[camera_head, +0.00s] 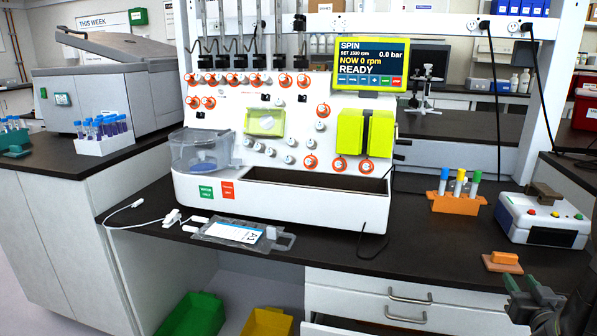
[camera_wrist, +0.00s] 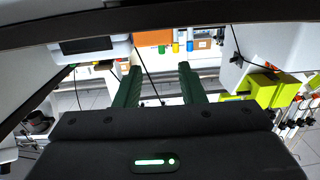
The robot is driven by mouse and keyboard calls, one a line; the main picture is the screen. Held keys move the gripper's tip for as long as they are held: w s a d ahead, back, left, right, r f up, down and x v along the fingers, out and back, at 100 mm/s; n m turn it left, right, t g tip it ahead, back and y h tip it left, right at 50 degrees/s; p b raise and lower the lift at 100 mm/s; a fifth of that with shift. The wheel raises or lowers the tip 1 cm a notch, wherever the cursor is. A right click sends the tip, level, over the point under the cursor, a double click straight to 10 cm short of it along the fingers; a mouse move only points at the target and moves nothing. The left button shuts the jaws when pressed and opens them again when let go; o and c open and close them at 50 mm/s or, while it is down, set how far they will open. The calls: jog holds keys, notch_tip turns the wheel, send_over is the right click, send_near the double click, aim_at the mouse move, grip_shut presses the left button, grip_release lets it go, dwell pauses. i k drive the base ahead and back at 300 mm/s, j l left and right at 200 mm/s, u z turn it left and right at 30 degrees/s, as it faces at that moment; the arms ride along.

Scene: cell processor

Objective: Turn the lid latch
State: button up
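The cell processor (camera_head: 300,206) is a white machine standing on the dark bench. A clear round bowl with a lid (camera_head: 203,150) sits at its left front, with a blue disc inside. I cannot make out the lid latch for certain at this size. The processor's screen (camera_head: 368,64) reads SPIN, NOW 0 rpm, READY. My gripper (camera_head: 540,296) is at the bottom right of the head view, far from the bowl. In the wrist view my gripper (camera_wrist: 157,70) has its two dark green fingers apart, with nothing visible between them.
A flat bag (camera_head: 235,233) with a white line lies at the bench front below the bowl. An orange tube rack (camera_head: 457,203), a white device (camera_head: 543,218) and an orange block (camera_head: 503,260) stand on the right. The bench between processor and rack is mostly clear.

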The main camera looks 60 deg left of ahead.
aim_at(236, 162)
jog(key=u, duration=2.85)
